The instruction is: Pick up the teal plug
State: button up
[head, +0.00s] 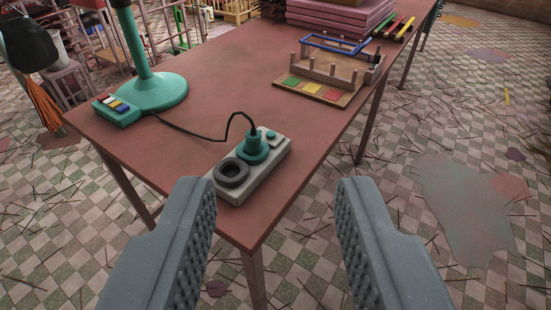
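The teal plug (254,142) stands upright in a teal ring socket on a pale grey block (262,180) near the close corner of the red table. A black cord rises from its top and loops left to a small teal box with coloured buttons (117,111). A dark round empty ring (231,173) sits on the same block, nearer to me. My gripper (276,215) is open and empty, its two grey ridged fingers wide apart. It is on the near side of the block, and the plug shows beyond the gap between the fingers.
A teal stand (150,88) with a round base rises at the table's left. A wooden rack with coloured squares (314,91) sits at the right edge, with pink stacked slabs (335,18) behind. The middle of the red table (225,75) is clear. Thin sticks litter the tiled floor.

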aim_at(253, 145)
jog(key=u, duration=0.2)
jog(key=i, duration=0.9)
jog(key=z, duration=0.1)
